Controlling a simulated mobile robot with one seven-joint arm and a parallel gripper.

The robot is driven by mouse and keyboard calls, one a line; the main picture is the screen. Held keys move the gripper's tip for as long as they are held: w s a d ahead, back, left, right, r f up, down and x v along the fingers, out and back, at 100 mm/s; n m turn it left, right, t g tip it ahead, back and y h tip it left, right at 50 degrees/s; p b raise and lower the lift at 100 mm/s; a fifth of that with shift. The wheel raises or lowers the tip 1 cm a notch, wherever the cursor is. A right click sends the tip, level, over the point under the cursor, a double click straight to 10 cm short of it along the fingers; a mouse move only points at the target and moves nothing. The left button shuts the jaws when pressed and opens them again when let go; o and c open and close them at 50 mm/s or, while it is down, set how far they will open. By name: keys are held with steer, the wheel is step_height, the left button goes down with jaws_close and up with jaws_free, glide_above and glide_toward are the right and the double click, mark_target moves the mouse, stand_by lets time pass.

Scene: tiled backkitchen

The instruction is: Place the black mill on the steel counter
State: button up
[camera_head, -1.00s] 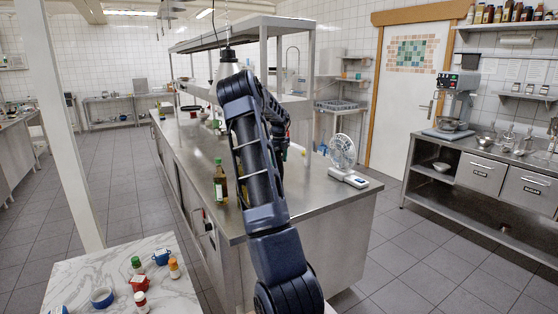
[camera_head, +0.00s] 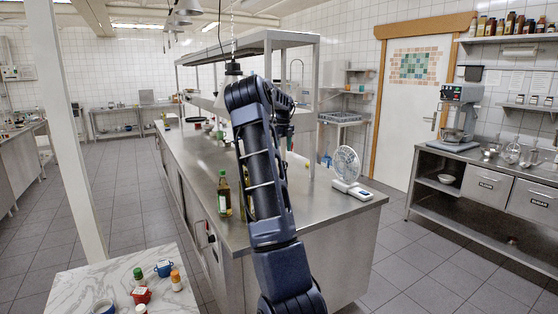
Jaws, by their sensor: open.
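The steel counter (camera_head: 310,206) is the long island in the middle of the head view, with a shelf frame over it. My dark blue arm stands in front of it and covers part of its top. A dark part of my arm shows behind the elbow, but I cannot make out any fingertips; my gripper is hidden behind the arm. I cannot pick out a black mill in this view.
The marble table (camera_head: 75,291) at lower left holds a red pot (camera_head: 141,295), a blue pot (camera_head: 164,268) and small bottles. Floor right of the counter is clear.

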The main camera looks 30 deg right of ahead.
steer(key=shift+s+a+r, duration=0.25)
steer(key=shift+r, duration=0.05)
steer(key=s+a+r+n+t+y, duration=0.1)
steer(key=s+a+r+n, duration=0.3)
steer(key=s+a+n, duration=0.65)
steer(key=s+a+r+n+t, duration=0.25)
steer(key=s+a+n, duration=0.55)
steer(key=s+a, duration=0.5)
steer(key=s+a+f+n, duration=0.3)
steer(key=s+a+n, duration=0.4)
steer(key=s, duration=0.3)
steer(key=s+a+f+n+t+h, duration=0.1)
steer(key=s+a+f+n, duration=0.3)
steer(key=s+a+n, duration=0.3)
steer(key=s, duration=0.3)
steer(key=shift+a, duration=0.25)
